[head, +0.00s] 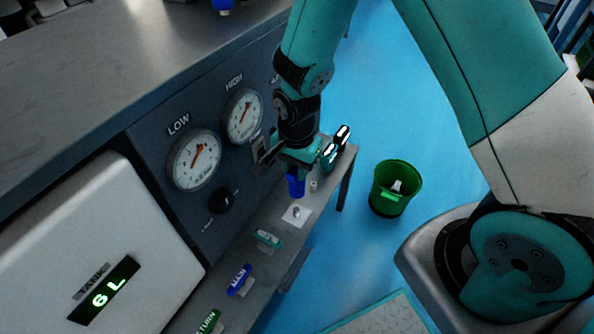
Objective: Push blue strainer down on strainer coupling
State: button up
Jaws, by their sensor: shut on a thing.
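My gripper (291,164) points down over the narrow grey shelf in the head view. It is shut on the blue strainer (296,186), which hangs below the fingers. A small pale fitting (296,212) on a white square plate stands on the shelf just below the strainer; it looks like the strainer coupling. The strainer appears above it, and I cannot tell whether they touch. The fingertips are partly hidden by the gripper body.
A panel with LOW (194,160) and HIGH (243,116) gauges rises left of the shelf. Teal (268,238), blue (238,280) and green (208,322) labelled handles line the shelf. A green bin (395,188) stands on the blue floor to the right.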

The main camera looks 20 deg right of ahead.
aim_at(296, 184)
jog(key=shift+f+b, duration=2.85)
jog(key=shift+f, duration=0.2)
jog(key=shift+a+r+p, duration=0.1)
jog(key=shift+p, duration=0.45)
jog(key=shift+f+b, duration=1)
jog(key=shift+f, duration=0.75)
jog(key=o, duration=1.1)
jog(key=shift+c, duration=0.2)
notch_tip(296, 184, up, 18)
jog(key=p, duration=0.5)
jog(key=shift+f+p, duration=0.25)
jog(key=shift+p, duration=0.05)
